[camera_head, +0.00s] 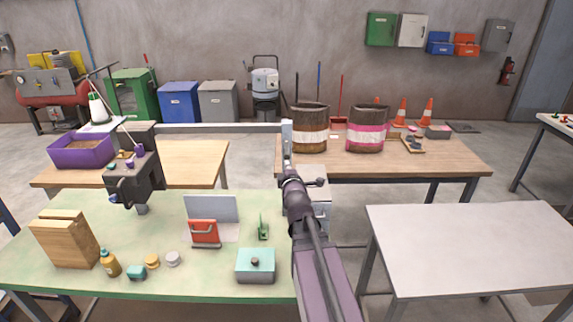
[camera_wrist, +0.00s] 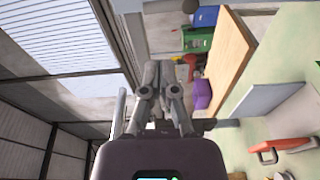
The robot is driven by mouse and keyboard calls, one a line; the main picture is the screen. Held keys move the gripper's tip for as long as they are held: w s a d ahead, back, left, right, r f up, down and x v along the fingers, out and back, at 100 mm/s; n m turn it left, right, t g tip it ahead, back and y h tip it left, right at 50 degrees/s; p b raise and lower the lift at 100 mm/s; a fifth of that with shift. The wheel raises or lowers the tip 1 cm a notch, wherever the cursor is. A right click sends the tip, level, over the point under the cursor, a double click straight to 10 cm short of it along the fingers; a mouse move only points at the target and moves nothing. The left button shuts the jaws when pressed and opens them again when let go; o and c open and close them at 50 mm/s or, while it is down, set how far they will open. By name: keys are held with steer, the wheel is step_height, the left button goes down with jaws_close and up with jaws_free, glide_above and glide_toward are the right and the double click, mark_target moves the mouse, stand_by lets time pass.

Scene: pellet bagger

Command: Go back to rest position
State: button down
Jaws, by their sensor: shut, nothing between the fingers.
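In the wrist view my gripper (camera_wrist: 165,76) is shut and empty, its fingers pointing away from the camera. Nothing shows touching the fingertips. In the head view my arm reaches up from the bottom, just right of the green-topped table (camera_head: 190,285). Its far end is in front of the wooden table (camera_head: 440,164), and the fingers are too small there to make out.
The green-topped table holds a dark machine (camera_head: 135,180), a wooden block (camera_head: 65,240), a red-handled piece (camera_head: 205,233) and a teal box (camera_head: 256,265). Two pellet bags (camera_head: 309,120) (camera_head: 367,115) stand on the wooden table. The grey table (camera_head: 475,240) at right is bare.

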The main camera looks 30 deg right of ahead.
stand_by(0.5)
steer(key=s+a+f+m+g+y, duration=0.4)
steer(key=a+f+m+g, duration=0.3)
steer(key=a+f, duration=0.6)
steer(key=s+a+f+m+g+y, duration=0.1)
steer(key=s+a+f+m+g, duration=0.2)
steer(key=s+a+g, duration=0.2)
steer(key=s+a+f+m+g, duration=0.2)
steer(key=s+a+g, duration=0.3)
steer(key=s, duration=0.5)
steer(key=shift+f+m+y, duration=0.4)
steer(key=shift+m, duration=0.4)
